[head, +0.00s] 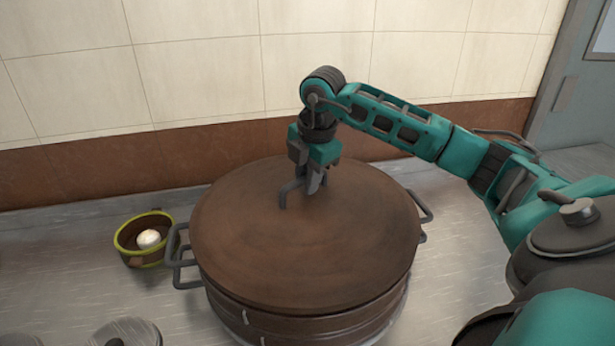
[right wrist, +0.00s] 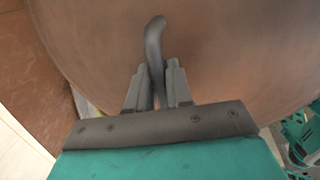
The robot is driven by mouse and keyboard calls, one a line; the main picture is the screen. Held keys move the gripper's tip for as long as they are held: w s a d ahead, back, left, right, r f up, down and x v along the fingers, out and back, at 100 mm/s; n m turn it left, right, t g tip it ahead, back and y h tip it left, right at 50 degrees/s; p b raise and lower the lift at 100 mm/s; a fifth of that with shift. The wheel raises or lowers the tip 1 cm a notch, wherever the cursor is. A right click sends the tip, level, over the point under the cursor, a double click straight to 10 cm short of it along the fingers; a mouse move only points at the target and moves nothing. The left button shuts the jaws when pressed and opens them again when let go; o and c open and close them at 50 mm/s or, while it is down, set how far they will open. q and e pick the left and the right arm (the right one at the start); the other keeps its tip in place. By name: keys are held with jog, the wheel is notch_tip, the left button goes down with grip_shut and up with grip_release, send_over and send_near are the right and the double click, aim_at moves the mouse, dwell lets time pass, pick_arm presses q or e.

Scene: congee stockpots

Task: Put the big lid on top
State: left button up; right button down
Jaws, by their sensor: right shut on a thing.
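The big lid (head: 300,250) is a wide round brown disc with a grey bent handle (head: 288,190) near its middle. It lies over the large brown stockpot (head: 320,327), looking level and roughly centred on it; whether a thin gap remains between them I cannot tell. My right gripper (head: 313,188) is shut on the lid's handle from above. In the right wrist view the fingers (right wrist: 158,85) close around the grey handle, with the lid's brown surface (right wrist: 230,50) behind. My left gripper is not in view.
A small brown pot with a yellow-green rim (head: 126,248) holding a whitish round thing (head: 148,239) stands left of the stockpot. Grey round objects (head: 126,333) lie at the lower left. A tiled wall (head: 200,70) rises behind. Grey side handles (head: 176,262) stick out from the stockpot.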

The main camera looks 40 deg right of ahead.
aim_at(311, 196)
jog(key=shift+f+b, duration=0.4)
jog(key=shift+f, duration=0.05)
jog(key=c, duration=1.3)
grip_release()
jog(key=shift+f, duration=0.1)
jog(key=r+p, duration=0.2)
jog(key=s+r+p, duration=0.1)
jog(key=r+p, duration=0.1)
jog(key=r, duration=0.1)
jog(key=shift+r, duration=0.2)
jog(key=shift+s+r+p, duration=0.2)
jog(key=shift+r+p, duration=0.1)
jog(key=shift+r, duration=0.6)
jog(key=shift+s+r+p, duration=0.25)
jog(key=shift+r+p, duration=0.05)
jog(key=shift+r, duration=0.6)
jog(key=shift+s+r+p, duration=0.2)
jog(key=shift+r+p, duration=0.1)
jog(key=shift+r, duration=0.6)
